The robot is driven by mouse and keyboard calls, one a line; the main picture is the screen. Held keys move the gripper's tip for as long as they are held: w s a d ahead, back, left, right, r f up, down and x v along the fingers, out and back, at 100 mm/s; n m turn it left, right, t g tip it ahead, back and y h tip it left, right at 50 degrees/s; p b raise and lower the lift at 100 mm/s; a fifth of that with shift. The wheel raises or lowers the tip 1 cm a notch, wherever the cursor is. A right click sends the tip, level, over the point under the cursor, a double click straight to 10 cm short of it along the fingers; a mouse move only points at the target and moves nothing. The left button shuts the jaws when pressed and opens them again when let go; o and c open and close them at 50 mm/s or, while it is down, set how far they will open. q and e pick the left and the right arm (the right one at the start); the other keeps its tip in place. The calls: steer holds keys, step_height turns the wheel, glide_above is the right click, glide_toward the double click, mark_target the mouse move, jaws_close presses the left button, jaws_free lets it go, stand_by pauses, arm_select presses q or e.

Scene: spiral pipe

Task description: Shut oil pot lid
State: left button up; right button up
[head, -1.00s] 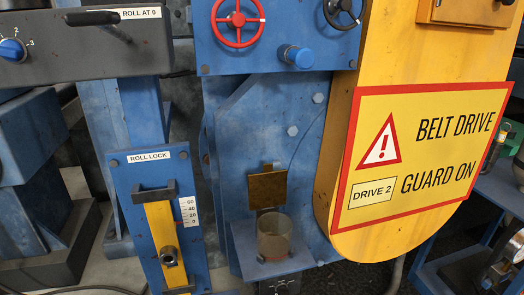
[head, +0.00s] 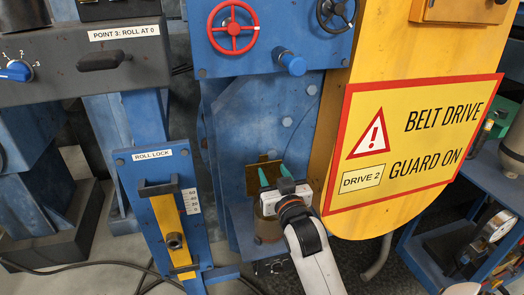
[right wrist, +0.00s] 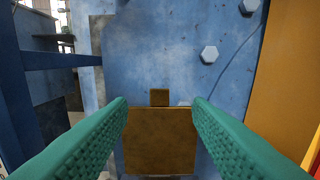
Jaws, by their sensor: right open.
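The oil pot is a clear cup (head: 268,230) with brownish oil on a blue bracket low on the machine. Its lid is a square brass plate (head: 254,181) standing upright above the back of the cup, so it is open. My right gripper (head: 273,173) is in front of the lid and hides part of lid and cup. In the right wrist view, its two green fingers (right wrist: 160,103) are open and the brass lid (right wrist: 160,145) shows between them, with a small brass tab above it. I cannot tell whether the fingers touch it. My left gripper is not in view.
The yellow belt guard (head: 385,215) stands close to the right of the pot. A blue valve knob (head: 291,62) and a red handwheel (head: 232,28) are above. The roll lock panel (head: 160,205) is to the left. Cables lie on the floor.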

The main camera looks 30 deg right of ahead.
mark_target(264, 156)
steer(key=p+x, duration=0.2)
steer(key=x, duration=0.7)
steer(key=shift+w, duration=0.25)
steer(key=shift+w+d+f+p, duration=0.2)
steer(key=shift+w+p, duration=0.1)
steer(key=shift+w, duration=0.35)
steer(key=shift+c, duration=0.2)
jaws_close()
